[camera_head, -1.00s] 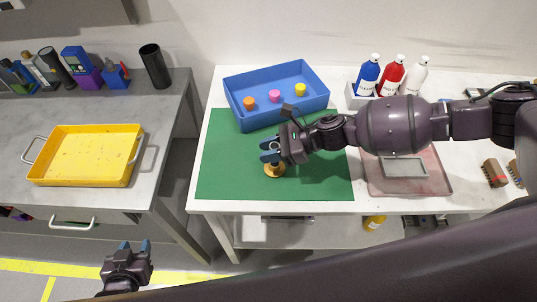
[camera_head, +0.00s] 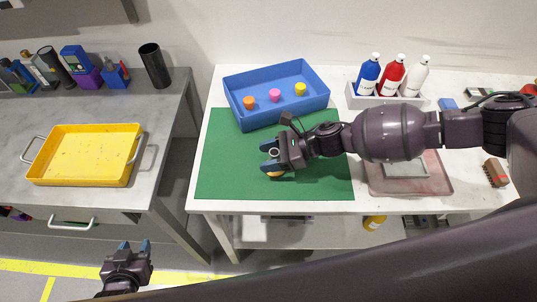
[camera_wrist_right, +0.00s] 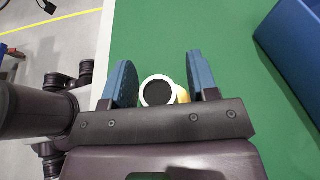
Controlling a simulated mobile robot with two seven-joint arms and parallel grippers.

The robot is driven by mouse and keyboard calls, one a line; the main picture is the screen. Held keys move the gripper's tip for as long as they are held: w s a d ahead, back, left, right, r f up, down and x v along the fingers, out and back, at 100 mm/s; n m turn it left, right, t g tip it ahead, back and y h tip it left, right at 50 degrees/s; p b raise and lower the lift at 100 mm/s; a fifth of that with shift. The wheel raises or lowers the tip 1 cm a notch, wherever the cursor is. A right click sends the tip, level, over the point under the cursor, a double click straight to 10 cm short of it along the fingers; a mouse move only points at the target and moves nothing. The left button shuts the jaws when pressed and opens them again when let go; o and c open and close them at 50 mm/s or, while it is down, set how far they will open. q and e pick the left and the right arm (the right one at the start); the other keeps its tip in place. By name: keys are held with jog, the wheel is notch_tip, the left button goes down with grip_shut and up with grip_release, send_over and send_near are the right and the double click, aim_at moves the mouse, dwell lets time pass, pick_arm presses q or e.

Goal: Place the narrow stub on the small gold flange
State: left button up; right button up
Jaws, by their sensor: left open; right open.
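The narrow stub, a pale ring-topped tube (camera_head: 274,152) with a dark hollow, stands upright between the fingers of my right gripper (camera_head: 267,156). That gripper is open around it. In the right wrist view the stub (camera_wrist_right: 157,92) has a gap to the right finger and lies close to the left one. The small gold flange (camera_head: 277,174) is mostly hidden under the gripper; a gold sliver (camera_wrist_right: 183,95) shows beside the stub. I cannot tell exactly how the stub sits on it. My left gripper (camera_head: 134,247) is open and empty, low at the left, away from the tables.
The green mat (camera_head: 225,170) is mostly clear. Behind it a blue bin (camera_head: 255,118) holds orange, pink and yellow pieces. A bottle rack (camera_head: 412,101) and reddish tray (camera_head: 440,182) stand right. A yellow tray (camera_head: 45,172) lies on the grey left table.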

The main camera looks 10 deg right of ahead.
jog(key=shift+r, duration=0.1)
jog(key=shift+d+r, duration=0.15)
jog(key=b+v, duration=0.1)
jog(key=v, duration=1)
jog(key=shift+d+r, duration=0.15)
jog(key=shift+d, duration=0.15)
jog(key=shift+s, duration=0.15)
